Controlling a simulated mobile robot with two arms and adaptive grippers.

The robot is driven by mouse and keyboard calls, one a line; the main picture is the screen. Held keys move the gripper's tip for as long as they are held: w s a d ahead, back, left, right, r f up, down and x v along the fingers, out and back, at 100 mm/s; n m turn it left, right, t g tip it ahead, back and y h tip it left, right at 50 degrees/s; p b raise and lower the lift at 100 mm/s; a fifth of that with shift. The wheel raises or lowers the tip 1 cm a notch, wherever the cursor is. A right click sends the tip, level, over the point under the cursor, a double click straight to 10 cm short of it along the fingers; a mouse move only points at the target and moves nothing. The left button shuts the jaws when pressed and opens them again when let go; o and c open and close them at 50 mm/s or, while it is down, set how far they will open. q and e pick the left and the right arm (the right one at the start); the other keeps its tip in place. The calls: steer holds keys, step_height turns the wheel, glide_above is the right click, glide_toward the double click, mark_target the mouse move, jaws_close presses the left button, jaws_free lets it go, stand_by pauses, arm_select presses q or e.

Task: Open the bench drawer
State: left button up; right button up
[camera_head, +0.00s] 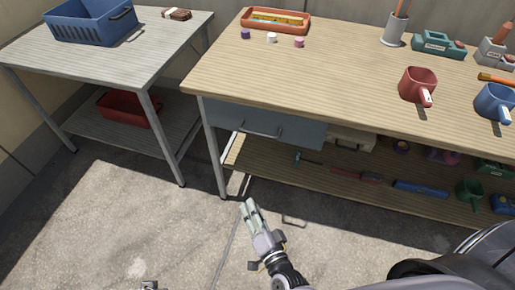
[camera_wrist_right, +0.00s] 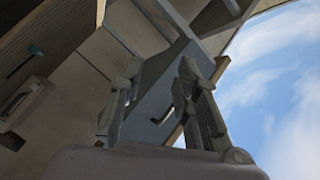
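The blue-grey bench drawer (camera_head: 285,128) is under the left part of the wooden bench top and looks closed. Its bar handle (camera_head: 262,134) runs across the front. My right gripper (camera_head: 250,206) is in front of and below the drawer, apart from it, fingers pointing toward the bench. In the right wrist view the fingers (camera_wrist_right: 160,105) are spread with nothing between them. The drawer (camera_wrist_right: 150,82) and its handle (camera_wrist_right: 163,116) show beyond, between the fingers. Only a small part of my left gripper (camera_head: 149,285) shows at the bottom edge; its fingers are unclear.
The bench (camera_head: 330,70) carries a red tray (camera_head: 275,29), a red mug (camera_head: 418,85) and a blue mug (camera_head: 494,102). Its lower shelf (camera_head: 270,165) holds tools. A metal bench leg (camera_head: 213,150) stands left of the drawer. A side table (camera_head: 110,60) stands left.

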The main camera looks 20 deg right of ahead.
mark_target(258, 135)
steer(key=w+d+r+m+t+h+b, duration=0.1)
steer(key=d+r+m+t+h+b, duration=0.3)
steer(key=r+m, duration=0.5)
arm_select(q)
steer(key=b+v, duration=0.1)
steer(key=v, duration=0.7)
steer(key=shift+w+a+t, duration=0.2)
steer(key=shift+w+t, duration=0.1)
steer(key=shift+t, duration=0.1)
arm_select(e)
steer(key=shift+g+h, duration=0.6)
steer(key=x, duration=1.7)
steer(key=shift+w+a+r, duration=0.15)
steer(key=shift+a+r, duration=0.05)
steer(key=shift+a, duration=0.05)
jaws_close()
